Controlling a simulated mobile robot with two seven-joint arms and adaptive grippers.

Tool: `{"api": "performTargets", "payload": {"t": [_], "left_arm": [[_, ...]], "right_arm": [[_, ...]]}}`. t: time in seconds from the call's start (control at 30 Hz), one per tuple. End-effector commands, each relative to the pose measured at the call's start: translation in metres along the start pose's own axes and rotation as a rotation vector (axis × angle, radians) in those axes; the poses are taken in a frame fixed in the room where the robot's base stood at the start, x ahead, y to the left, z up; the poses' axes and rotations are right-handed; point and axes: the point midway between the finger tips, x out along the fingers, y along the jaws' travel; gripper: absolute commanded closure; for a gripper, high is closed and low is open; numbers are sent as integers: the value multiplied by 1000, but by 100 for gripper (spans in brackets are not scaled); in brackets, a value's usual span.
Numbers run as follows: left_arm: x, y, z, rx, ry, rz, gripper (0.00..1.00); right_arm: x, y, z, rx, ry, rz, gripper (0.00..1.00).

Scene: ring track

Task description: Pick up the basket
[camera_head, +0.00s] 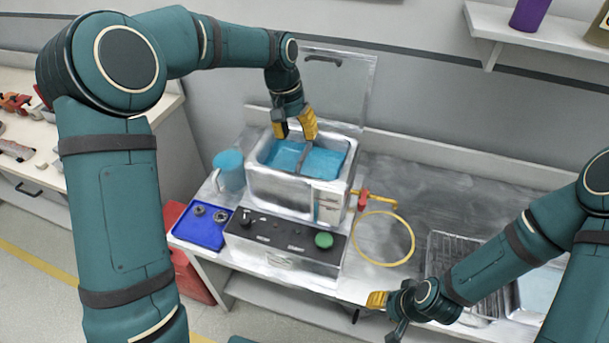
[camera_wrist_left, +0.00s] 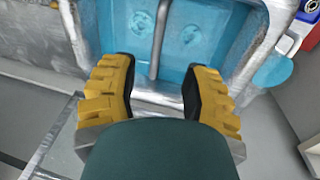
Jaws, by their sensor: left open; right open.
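A metal bath (camera_head: 265,185) filled with blue liquid (camera_head: 330,162) stands on the bench. A grey bar (camera_head: 303,157), looking like the basket's handle, rises over the liquid; the rest of the basket is hard to make out. My left gripper (camera_head: 294,132) is open above the bath. In the left wrist view the bar (camera_wrist_left: 160,40) lies between the open fingers' lines, ahead of the fingertips (camera_wrist_left: 160,78), not gripped. Two faint round shapes show in the blue. My right gripper (camera_head: 384,314) is open and empty near the bench's front edge.
A control panel with a green button (camera_head: 323,240) fronts the bath. A blue tray (camera_head: 201,227) with small round parts and a blue jug (camera_head: 229,170) are left. A yellow hose loop (camera_head: 384,238) and wire rack (camera_head: 452,250) are right. A raised lid (camera_head: 338,85) stands behind.

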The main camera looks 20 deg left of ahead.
Motion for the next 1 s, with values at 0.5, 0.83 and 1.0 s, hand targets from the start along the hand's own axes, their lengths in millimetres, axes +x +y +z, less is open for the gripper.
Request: {"api": "performTargets", "payload": {"t": [0.5,0.83,1.0], "left_arm": [[48,3,0,1,-3,0,53],[76,4,0,0,1,0,53],[76,4,0,0,1,0,65]], "right_arm": [[8,3,4,-2,-7,-1,53],[12,4,6,-4,-12,-1,53],[12,4,6,-4,-12,-1,53]]}}
